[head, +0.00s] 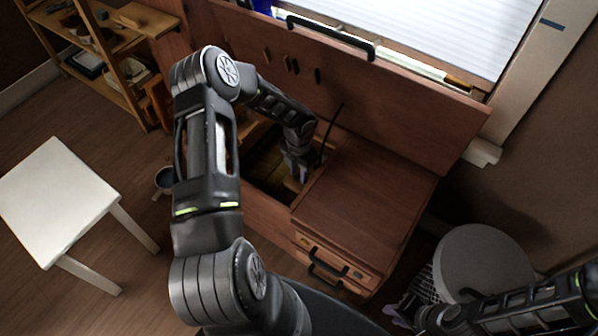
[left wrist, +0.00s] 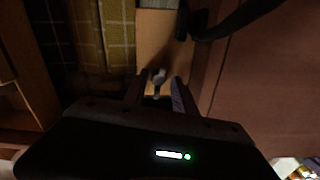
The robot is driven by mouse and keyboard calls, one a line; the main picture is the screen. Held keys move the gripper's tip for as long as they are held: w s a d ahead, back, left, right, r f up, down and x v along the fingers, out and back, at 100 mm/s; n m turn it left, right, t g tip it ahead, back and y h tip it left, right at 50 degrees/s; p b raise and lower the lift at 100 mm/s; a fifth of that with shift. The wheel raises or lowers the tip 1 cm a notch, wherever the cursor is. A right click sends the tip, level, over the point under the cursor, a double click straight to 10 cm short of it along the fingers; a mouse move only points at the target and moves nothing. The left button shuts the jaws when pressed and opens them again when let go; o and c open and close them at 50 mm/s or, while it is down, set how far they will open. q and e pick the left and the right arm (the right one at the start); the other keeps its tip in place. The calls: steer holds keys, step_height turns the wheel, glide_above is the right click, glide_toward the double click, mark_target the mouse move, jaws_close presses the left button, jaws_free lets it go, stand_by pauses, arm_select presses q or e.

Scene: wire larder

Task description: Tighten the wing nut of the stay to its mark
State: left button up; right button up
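My left gripper (head: 297,178) reaches down into the open compartment of a wooden chest, beside the raised lid (head: 380,95). In the left wrist view its two fingers (left wrist: 157,92) stand apart. A small grey piece that looks like the wing nut (left wrist: 158,76) shows between and just beyond the fingertips; no contact is clear. The dark stay (head: 331,128) rises as a thin curved bar beside the gripper; a black bar also shows in the left wrist view (left wrist: 235,20). The mark cannot be made out. My right gripper (head: 404,309) is low at the right, its fingers unclear.
The closed wooden top (head: 365,200) of the chest lies right of the compartment, above drawers with black handles (head: 327,265). A white table (head: 55,200) and a shelf stand at left. A round grey stool (head: 483,262) is near my right arm.

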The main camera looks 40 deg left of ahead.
arm_select(q)
step_height(320, 180, up, 7)
steer(key=p, duration=0.5)
steer(key=shift+p, duration=0.4)
